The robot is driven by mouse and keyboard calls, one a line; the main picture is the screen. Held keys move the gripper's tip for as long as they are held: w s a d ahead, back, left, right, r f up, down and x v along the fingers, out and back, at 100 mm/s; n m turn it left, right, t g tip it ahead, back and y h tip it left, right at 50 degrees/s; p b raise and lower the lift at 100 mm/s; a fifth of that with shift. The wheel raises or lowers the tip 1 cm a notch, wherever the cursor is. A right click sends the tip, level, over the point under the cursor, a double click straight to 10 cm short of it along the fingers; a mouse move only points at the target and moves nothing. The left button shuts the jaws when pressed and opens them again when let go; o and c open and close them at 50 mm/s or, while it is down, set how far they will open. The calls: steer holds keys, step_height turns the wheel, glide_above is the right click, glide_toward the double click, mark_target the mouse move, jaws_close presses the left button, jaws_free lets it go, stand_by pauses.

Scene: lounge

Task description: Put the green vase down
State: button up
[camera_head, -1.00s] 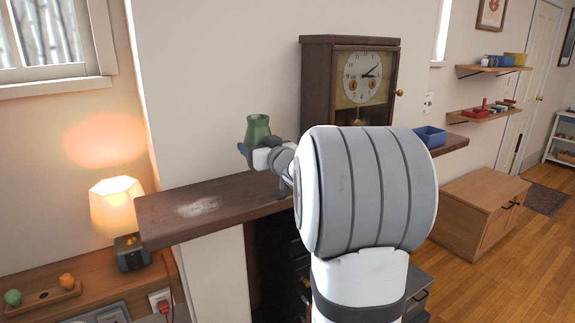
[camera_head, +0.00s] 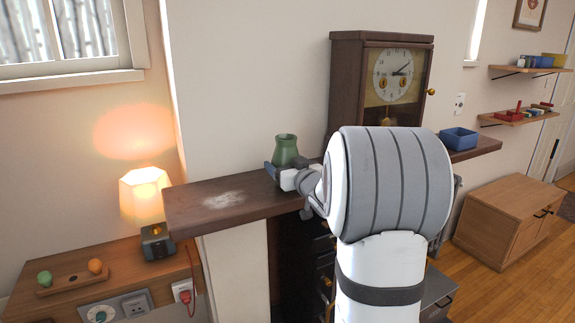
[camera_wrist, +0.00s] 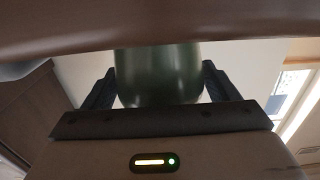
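The green vase (camera_head: 285,148) is upright at the dark wooden mantel shelf (camera_head: 188,211), left of the clock. My gripper (camera_head: 286,175) is around its lower part. In the wrist view the vase (camera_wrist: 158,75) sits between the two dark fingers of my gripper (camera_wrist: 160,90), which are shut on it. A brown edge across the top of that view, probably the shelf, hides part of the vase. The vase's base is hidden by my gripper in the head view, so I cannot tell whether it touches the shelf.
A pale dusty patch (camera_head: 223,200) marks the bare shelf left of the vase. A pendulum clock (camera_head: 347,95) stands to the right, and a blue bin (camera_head: 459,139) at the shelf's right end. A lit lamp (camera_head: 146,197) stands lower left.

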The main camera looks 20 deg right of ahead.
steer(key=shift+o, duration=1.4)
steer(key=shift+r, duration=0.1)
steer(key=shift+s+r, duration=0.1)
steer(key=shift+s, duration=0.05)
steer(key=s+b, duration=0.1)
steer(key=s, duration=1.1)
steer(key=s+a+f+g, duration=0.7)
steer(key=s+a, duration=0.2)
steer(key=s, duration=0.2)
steer(key=s+a+f+g, duration=0.8)
steer(key=s+a, duration=0.1)
steer(key=s, duration=0.3)
steer(key=shift+a+h, duration=0.2)
steer(key=shift+h, duration=0.1)
